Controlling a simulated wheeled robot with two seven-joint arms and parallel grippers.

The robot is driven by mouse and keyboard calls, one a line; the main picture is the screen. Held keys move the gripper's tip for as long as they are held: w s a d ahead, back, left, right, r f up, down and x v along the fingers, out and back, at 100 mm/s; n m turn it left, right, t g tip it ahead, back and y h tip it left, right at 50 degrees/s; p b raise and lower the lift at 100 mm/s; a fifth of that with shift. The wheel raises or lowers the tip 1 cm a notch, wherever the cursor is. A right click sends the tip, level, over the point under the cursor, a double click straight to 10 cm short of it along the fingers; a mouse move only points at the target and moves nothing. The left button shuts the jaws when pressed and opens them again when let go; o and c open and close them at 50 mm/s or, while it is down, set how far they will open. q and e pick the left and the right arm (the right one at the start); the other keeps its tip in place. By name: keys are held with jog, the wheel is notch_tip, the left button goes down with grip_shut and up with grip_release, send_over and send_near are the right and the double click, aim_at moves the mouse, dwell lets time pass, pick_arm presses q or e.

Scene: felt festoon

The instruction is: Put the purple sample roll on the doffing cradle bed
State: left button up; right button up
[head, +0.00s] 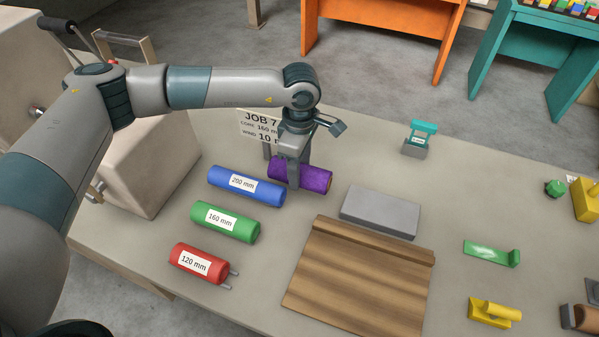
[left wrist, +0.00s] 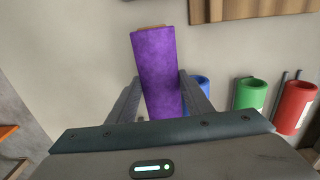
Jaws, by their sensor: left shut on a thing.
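The purple sample roll (head: 316,178) is at the back middle of the table, in front of the job sign. My left gripper (head: 293,178) points down and is shut on the roll, a finger on each side. In the left wrist view the purple roll (left wrist: 160,72) sticks out from between the fingers (left wrist: 165,95). I cannot tell whether the roll touches the table. A ribbed brown wooden bed (head: 355,280), which looks like the doffing cradle bed, lies empty at the front middle. My right gripper is not in view.
Blue (head: 246,186), green (head: 225,221) and red (head: 199,263) rolls lie left of the bed. A grey block (head: 380,211) lies just behind the bed. The job sign (head: 258,124) is partly hidden behind my gripper. Green (head: 491,254) and yellow (head: 494,313) pieces lie at right.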

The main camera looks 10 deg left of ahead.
pick_arm(q)
jog(key=shift+f+p, duration=0.4)
jog(key=shift+f, duration=0.7)
jog(key=shift+f, duration=0.1)
jog(key=shift+f+b, duration=0.15)
jog(key=shift+b, duration=0.15)
jog(key=o, duration=1.3)
jog(key=shift+r, duration=0.25)
